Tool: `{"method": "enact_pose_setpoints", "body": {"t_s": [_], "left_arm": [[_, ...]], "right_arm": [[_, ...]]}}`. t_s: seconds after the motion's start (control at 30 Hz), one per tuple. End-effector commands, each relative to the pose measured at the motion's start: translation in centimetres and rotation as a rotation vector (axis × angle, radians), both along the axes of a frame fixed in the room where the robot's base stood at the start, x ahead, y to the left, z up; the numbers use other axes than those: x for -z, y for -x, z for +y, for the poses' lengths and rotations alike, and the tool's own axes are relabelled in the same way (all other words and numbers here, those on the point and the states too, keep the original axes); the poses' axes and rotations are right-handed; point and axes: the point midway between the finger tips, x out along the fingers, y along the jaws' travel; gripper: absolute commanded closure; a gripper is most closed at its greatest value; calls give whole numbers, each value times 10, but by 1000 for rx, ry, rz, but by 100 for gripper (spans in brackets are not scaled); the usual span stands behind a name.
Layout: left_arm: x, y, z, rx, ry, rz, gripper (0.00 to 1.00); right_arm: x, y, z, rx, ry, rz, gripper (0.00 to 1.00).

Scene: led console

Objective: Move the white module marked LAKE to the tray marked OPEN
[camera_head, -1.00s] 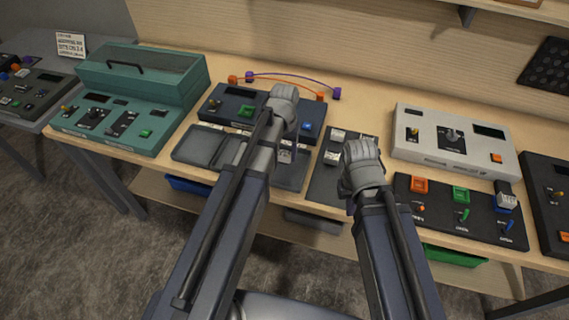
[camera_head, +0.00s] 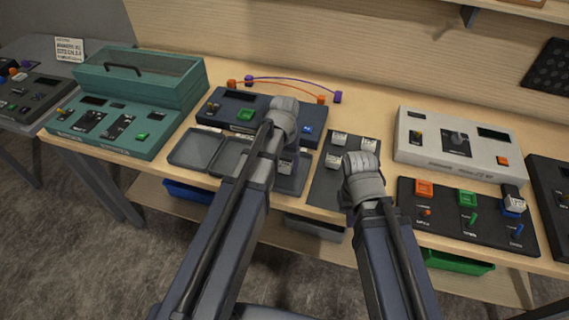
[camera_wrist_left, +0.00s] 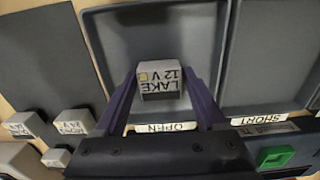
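The white module marked LAKE 12 V (camera_wrist_left: 160,82) is between the two fingertips of my left gripper (camera_wrist_left: 159,90) in the left wrist view, with a fingertip against each side. It is over the tray marked OPEN (camera_wrist_left: 110,45); I cannot tell whether it touches the tray floor.
The tray marked SHORT (camera_wrist_left: 275,55) is beside the OPEN tray. Several white modules stand on the dark panel (camera_head: 325,190). A dark blue console (camera_head: 222,105) with cables stands behind the trays; a teal console (camera_head: 130,145) is left, a light grey console (camera_head: 460,165) right.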

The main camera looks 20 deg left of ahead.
Motion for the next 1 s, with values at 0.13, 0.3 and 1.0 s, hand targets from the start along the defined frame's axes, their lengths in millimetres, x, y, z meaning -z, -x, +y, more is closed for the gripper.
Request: {"method": "enact_pose_setpoints", "body": {"t_s": [0.13, 0.3, 1.0], "left_arm": [[0, 0, 0, 0, 0, 0, 11], [0, 0, 0, 0, 0, 0, 11], [-62, 0, 0, 0, 0, 0, 11]], "right_arm": [[0, 0, 0, 0, 0, 0, 100], [0, 0, 0, 0, 0, 0, 100], [-62, 0, 0, -1, 0, 0, 100]]}}
